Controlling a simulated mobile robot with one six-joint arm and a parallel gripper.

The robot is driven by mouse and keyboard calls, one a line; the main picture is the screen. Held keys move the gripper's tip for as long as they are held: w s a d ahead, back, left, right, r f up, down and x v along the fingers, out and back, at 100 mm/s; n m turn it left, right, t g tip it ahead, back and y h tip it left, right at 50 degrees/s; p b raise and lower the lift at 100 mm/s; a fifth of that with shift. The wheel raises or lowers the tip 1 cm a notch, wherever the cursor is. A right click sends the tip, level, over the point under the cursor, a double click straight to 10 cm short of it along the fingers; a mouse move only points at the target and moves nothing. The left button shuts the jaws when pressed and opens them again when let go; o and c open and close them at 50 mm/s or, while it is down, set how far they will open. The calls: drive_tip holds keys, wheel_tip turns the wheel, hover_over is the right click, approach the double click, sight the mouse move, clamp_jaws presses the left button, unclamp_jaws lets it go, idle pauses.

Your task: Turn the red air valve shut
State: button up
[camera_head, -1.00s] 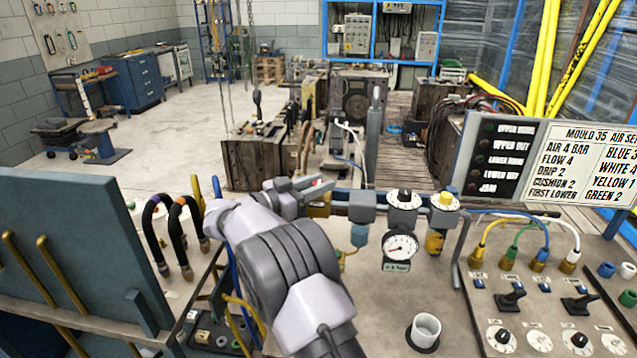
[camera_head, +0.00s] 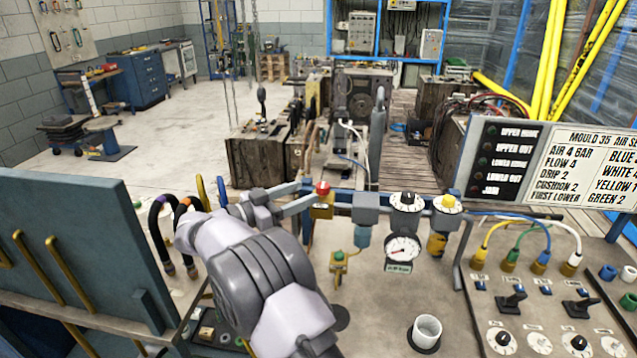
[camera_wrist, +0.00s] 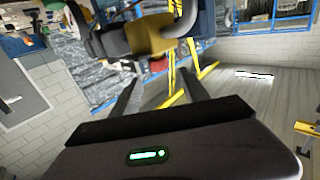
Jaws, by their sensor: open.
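The red air valve (camera_head: 322,187) is a small round red knob on a brass-yellow body, at the left end of the blue air line in the head view. My gripper (camera_head: 311,192) reaches in from the left with its fingers spread. The fingertips are close beside the knob; I cannot tell whether they touch it. The wrist view shows my open fingers (camera_wrist: 158,92) with nothing visible gripped between them. A brass block (camera_wrist: 150,38) lies above the fingers there, and the red part near it is small and unclear.
A white cup (camera_head: 427,330) is on the bench. Coloured hoses (camera_head: 540,240) and levers are at right. A blue-grey panel (camera_head: 70,260) stands at left.

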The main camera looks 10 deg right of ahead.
drive_tip(key=v, duration=0.5)
drive_tip(key=w+d+r+t+y, duration=0.3)
drive_tip(key=r+t+y, duration=0.1)
drive_tip(key=r, duration=0.4)
drive_tip(key=w+d+r+t+y, duration=0.2)
drive_tip(key=w+r+t+y, duration=0.1)
drive_tip(key=r, duration=0.5)
drive_tip(key=s+r+n+t+y, duration=0.1)
drive_tip(key=s+r+n+y, duration=0.5)
drive_tip(key=s+y, duration=0.3)
drive_tip(key=s+d+f+g, duration=0.1)
drive_tip(key=s+f+g, duration=0.2)
drive_tip(key=s+f, duration=0.3)
drive_tip(key=s+d+f+n+g+y, duration=0.1)
drive_tip(key=s+f+g, duration=0.2)
drive_tip(key=s, duration=1.4)
drive_tip(key=s+d+f+n+g+y, duration=0.1)
drive_tip(key=s+f+g, duration=0.3)
drive_tip(key=s+f, duration=0.7)
drive_tip(key=shift+s+p, duration=0.3)
drive_tip(key=shift+s, duration=0.2)
drive_tip(key=shift+r, duration=0.1)
